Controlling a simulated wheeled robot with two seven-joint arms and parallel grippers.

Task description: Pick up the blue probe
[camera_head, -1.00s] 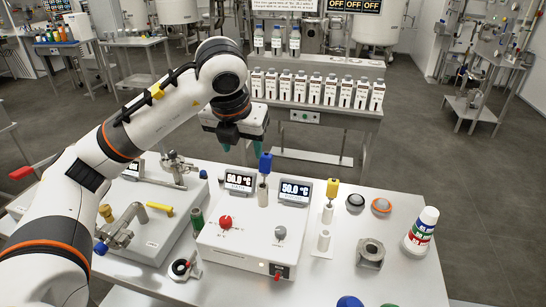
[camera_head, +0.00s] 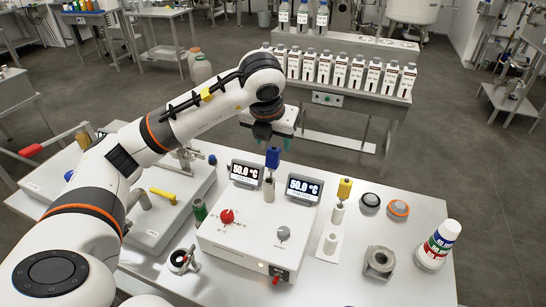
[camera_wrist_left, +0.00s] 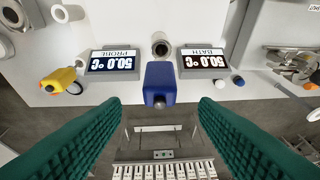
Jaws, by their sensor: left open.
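The blue probe (camera_head: 272,157) stands upright in a light cylindrical holder (camera_head: 269,188) on the white control box (camera_head: 230,244), between its two displays. In the wrist view its blue block (camera_wrist_left: 159,84) lies centred between the fingertips. My left gripper (camera_head: 271,143) is open, its green fingers pointing down just behind and above the probe's top in the head view. Nothing is between the fingers in a grip; I cannot tell whether they touch the probe. My right gripper is not in view.
The displays (camera_head: 246,174) and (camera_head: 304,188) flank the probe closely. A yellow probe (camera_head: 344,189) stands to the right. A bench with bottles (camera_head: 355,75) stands behind.

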